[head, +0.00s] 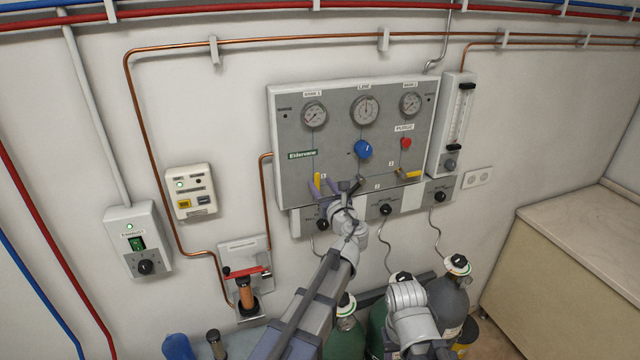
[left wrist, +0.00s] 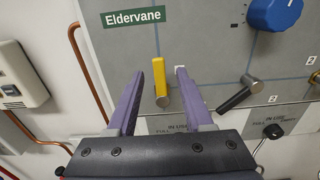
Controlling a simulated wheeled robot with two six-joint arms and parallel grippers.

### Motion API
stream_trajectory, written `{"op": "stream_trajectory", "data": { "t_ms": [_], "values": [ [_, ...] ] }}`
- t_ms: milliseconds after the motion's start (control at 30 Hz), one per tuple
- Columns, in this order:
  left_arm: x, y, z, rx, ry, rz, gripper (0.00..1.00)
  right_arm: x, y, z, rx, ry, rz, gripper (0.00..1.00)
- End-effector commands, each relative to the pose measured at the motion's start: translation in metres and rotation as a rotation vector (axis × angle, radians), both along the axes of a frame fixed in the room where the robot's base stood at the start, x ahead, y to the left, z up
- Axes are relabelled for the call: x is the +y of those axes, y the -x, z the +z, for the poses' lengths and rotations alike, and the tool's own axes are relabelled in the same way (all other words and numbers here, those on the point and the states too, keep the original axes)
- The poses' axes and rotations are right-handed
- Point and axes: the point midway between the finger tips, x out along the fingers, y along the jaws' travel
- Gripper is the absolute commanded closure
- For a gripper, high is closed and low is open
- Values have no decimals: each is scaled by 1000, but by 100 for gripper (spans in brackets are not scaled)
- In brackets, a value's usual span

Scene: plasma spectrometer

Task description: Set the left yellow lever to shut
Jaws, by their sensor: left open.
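The left yellow lever (head: 317,180) is on the lower left of the grey gas panel (head: 338,152). In the left wrist view the lever (left wrist: 159,76) stands upright, its round metal hub at the lower end. My left gripper (head: 324,186) is open at the panel's lower left. In the left wrist view the purple fingers of my left gripper (left wrist: 128,50) show on either side of the lever, with gaps. I cannot tell whether a finger touches it.
A black-handled lever (left wrist: 238,96) slants close to the right finger. A blue knob (head: 362,150) and a red button (head: 406,143) are above. Another yellow lever (head: 409,175) lies nearly level at the right. Gas cylinders (head: 449,297) stand below.

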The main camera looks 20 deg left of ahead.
Motion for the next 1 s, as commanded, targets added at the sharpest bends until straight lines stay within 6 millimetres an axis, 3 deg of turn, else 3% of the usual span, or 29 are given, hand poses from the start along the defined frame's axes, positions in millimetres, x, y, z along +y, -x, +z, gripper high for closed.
{"op": "stream_trajectory", "data": {
  "t_ms": [167,500,933,1000],
  "values": [
    [8,-12,0,-1,1,0,49,0,0,0,0,0,0,50],
    [10,-13,0,-1,1,0,50,0,0,0,0,0,0,50],
    [9,-14,0,-1,1,-1,98,0,0,0,0,0,0,50],
    [9,-14,0,-1,1,-1,100,0,0,0,0,0,0,50]
  ]
}}
